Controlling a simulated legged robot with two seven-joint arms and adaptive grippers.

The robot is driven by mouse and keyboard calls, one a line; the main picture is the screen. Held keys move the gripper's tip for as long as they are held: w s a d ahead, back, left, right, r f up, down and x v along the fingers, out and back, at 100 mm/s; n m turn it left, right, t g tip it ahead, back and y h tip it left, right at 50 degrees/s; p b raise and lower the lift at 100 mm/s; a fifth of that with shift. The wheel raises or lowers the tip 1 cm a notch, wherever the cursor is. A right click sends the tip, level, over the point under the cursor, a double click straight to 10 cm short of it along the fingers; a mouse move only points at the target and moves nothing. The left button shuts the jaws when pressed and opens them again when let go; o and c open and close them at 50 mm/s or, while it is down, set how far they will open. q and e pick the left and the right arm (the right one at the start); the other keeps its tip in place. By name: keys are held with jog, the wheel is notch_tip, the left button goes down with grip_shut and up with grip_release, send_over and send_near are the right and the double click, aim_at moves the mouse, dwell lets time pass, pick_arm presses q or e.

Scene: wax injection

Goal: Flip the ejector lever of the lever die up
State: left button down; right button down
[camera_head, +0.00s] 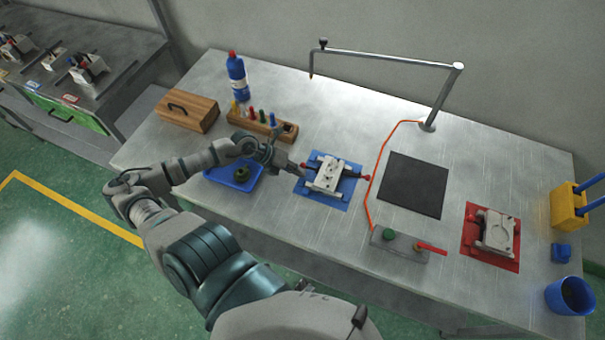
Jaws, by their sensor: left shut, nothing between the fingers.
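Whether the ejector lever is up or down is too small to tell. My right gripper is not in view.
A blue tray (223,179) with a small dark green part lies under my left gripper. A tool rack (285,134) and wooden box (187,109) stand behind. Right are a black pad (414,185), a control box (398,246) and another die (496,233) on red.

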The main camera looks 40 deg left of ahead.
pick_arm(q)
jog(key=shift+w+d+f, duration=0.2)
jog(key=shift+w+f, duration=0.1)
jog(key=shift+f, duration=0.1)
jog(key=shift+w+a+f, duration=0.1)
jog(key=shift+a+f, duration=0.05)
jog(key=shift+f, duration=0.05)
jog(key=shift+a+f, duration=0.35)
jog(key=shift+a, duration=0.35)
jog(key=shift+d+r, duration=0.2)
jog(key=shift+d, duration=0.3)
jog(key=shift+d+r+p, duration=0.3)
jog(key=shift+p, duration=0.05)
jog(key=shift+y, duration=0.4)
jog(key=shift+a+p, duration=0.45)
jog(key=shift+a, duration=0.15)
jog(key=shift+d+r+g+y+p, duration=0.3)
jog(key=shift+d+r+g+y, duration=0.1)
jog(key=shift+d+g+y, duration=0.15)
jog(key=shift+a+y, duration=0.1)
jog(key=shift+y, duration=0.25)
jog(key=shift+a, duration=0.1)
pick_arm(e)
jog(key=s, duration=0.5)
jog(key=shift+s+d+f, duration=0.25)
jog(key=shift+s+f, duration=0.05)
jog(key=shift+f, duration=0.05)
